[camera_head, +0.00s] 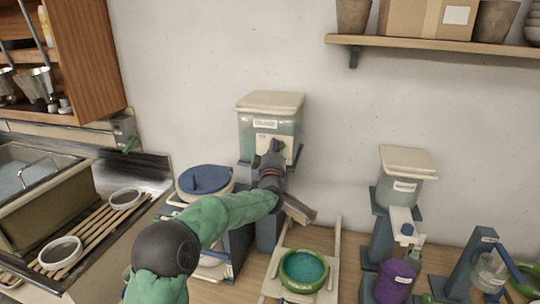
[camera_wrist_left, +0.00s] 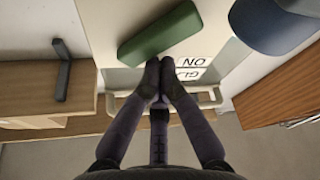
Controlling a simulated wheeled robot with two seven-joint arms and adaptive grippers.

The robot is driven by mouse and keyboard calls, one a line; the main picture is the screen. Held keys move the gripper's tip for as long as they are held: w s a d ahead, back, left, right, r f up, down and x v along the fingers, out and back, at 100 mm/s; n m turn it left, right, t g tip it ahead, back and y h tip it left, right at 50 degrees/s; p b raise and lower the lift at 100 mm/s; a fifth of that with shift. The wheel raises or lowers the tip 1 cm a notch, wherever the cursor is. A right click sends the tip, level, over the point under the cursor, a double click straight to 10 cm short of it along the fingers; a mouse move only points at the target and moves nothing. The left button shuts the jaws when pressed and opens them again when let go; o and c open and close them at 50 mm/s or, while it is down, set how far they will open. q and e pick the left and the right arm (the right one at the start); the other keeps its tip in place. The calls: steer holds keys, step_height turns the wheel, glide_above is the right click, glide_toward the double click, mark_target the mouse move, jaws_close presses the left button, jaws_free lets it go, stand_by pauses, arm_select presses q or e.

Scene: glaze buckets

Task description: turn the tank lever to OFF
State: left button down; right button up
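A pale tank (camera_head: 270,105) with a cream lid stands against the wall, with a label panel on its front. In the wrist view a green lever bar (camera_wrist_left: 160,35) lies at a slant on a pale face. Beside it is an upside-down "ON" label (camera_wrist_left: 192,62) with another, partly covered label below. My left gripper (camera_head: 275,148) is at the front of the tank and hides part of it. In the wrist view its fingertips (camera_wrist_left: 162,72) are together just below the lever, with nothing seen between them. Whether they touch the lever is unclear. My right gripper is out of view.
A blue-lidded bucket (camera_head: 205,180) stands left of the tank. A green bowl (camera_head: 303,287) sits on a wooden stand in front. A second tank (camera_head: 402,190), a purple bottle (camera_head: 394,284) and a dispenser stand at right. A shelf (camera_head: 430,43) is above; a sink is at left.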

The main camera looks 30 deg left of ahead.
mark_target(282, 147)
arm_select(q)
steer(key=m+h+b, duration=0.1)
steer(key=m+b, duration=0.1)
steer(key=m, duration=0.1)
steer(key=d+f+m+t+h+b, duration=0.1)
steer(key=m+b, duration=0.1)
steer(key=m, duration=0.2)
steer(key=d+m+t+h+b, duration=0.1)
steer(key=m+h+b, duration=0.1)
steer(key=m, duration=0.2)
steer(key=shift+w+f, duration=0.25)
steer(key=shift+f, duration=0.1)
steer(key=shift+d+f+b, duration=0.1)
steer(key=shift+d+b, duration=0.05)
steer(key=shift+b, duration=0.55)
steer(key=r+p, duration=0.1)
steer(key=r, duration=0.3)
steer(key=shift+a+r, duration=0.2)
steer(key=v, duration=1)
steer(key=shift+d+f, duration=0.25)
steer(key=shift+f, duration=0.1)
steer(key=shift+w, duration=0.1)
